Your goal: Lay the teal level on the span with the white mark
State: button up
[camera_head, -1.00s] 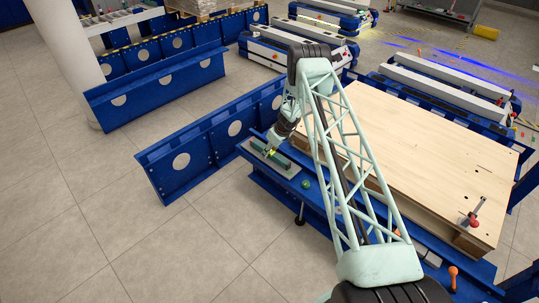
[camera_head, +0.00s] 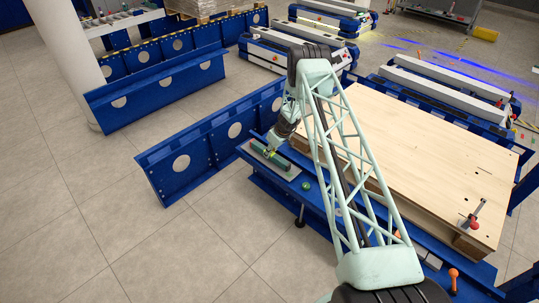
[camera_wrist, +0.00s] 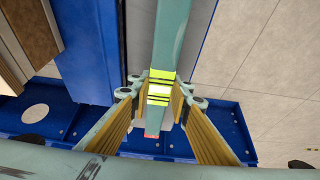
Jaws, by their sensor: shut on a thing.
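The teal level (camera_head: 270,157) is a long bar with bright yellow-green vials. It lies along a grey strip (camera_head: 291,170) on the blue beam (camera_head: 312,200), near the beam's far left end. In the wrist view the level (camera_wrist: 166,40) runs up the picture between my fingers, with the grey strip beside it. My gripper (camera_wrist: 160,92) is shut on the level near its vials. It also shows in the head view (camera_head: 272,148), partly covered by my wrist. I cannot tell whether the level touches the strip. I cannot make out a white mark for certain.
A green round object (camera_head: 306,186) is on the blue beam near the strip. A wooden panel (camera_head: 420,150) fills the right, with a red-handled tool (camera_head: 473,214) on it. An upright blue beam with round holes (camera_head: 208,145) stands behind. Open tiled floor lies left.

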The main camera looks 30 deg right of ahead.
jog(key=shift+r+p, duration=0.35)
jog(key=shift+r, duration=1.3)
jog(key=shift+s+a+f, duration=0.1)
jog(key=shift+s+a, duration=0.05)
jog(key=shift+s, duration=0.3)
jog(key=shift+s+a, duration=0.25)
jog(key=shift+s, duration=0.85)
jog(key=shift+s+a, duration=0.25)
jog(key=shift+s, duration=0.8)
jog(key=s+a+r+b, duration=0.1)
jog(key=s+a+b, duration=0.1)
jog(key=s, duration=0.8)
jog(key=shift+a+r+b, duration=0.2)
jog(key=shift+a+b, duration=0.1)
jog(key=shift+b, duration=0.55)
jog(key=shift+s, duration=0.1)
